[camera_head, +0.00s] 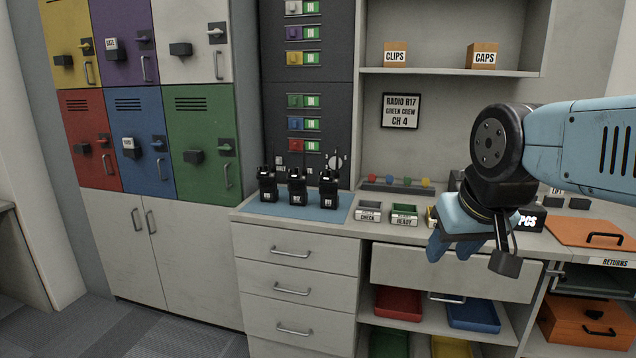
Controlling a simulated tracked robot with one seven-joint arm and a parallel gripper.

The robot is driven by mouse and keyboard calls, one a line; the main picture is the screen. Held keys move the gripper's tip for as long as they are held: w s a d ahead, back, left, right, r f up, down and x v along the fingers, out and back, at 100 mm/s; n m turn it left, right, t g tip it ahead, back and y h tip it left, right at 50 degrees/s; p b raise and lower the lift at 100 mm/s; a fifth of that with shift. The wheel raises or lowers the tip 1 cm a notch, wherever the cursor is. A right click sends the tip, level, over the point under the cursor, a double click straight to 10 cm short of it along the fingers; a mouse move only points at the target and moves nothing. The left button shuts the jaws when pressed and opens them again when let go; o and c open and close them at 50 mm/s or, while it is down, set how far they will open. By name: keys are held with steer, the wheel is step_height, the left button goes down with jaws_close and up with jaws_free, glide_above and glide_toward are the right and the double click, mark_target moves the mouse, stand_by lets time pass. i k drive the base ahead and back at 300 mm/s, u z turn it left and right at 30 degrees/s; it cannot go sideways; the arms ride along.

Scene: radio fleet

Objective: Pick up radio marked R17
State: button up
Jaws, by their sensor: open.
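Three black handheld radios stand upright in a row on a blue mat (338,214) on the counter: a left radio (267,188), a middle radio (297,190) and a right radio (328,190). Each has a small pale label, too small to read, so I cannot tell which is R17. A framed sign (401,111) on the wall reads "RADIO R17 GREEN CREW CH 4". My gripper (468,254) hangs at the right, in front of the counter's front edge, open and empty. It is well to the right of the radios and apart from them.
Labelled trays, including a check tray (368,213) and a ready tray (404,217), stand right of the mat. A dark panel (306,90) with coloured tags rises behind the radios. Coloured lockers (131,138) are at left. An orange lid (590,232) lies at right.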

mark_target(298, 195)
steer(key=z, duration=0.15)
steer(key=i, duration=1.15)
steer(key=u, duration=0.7)
steer(key=i, duration=0.45)
steer(key=u, duration=0.2)
steer(key=k, duration=0.9)
steer(key=u, duration=0.2)
steer(key=i, duration=0.9)
steer(key=z, duration=0.05)
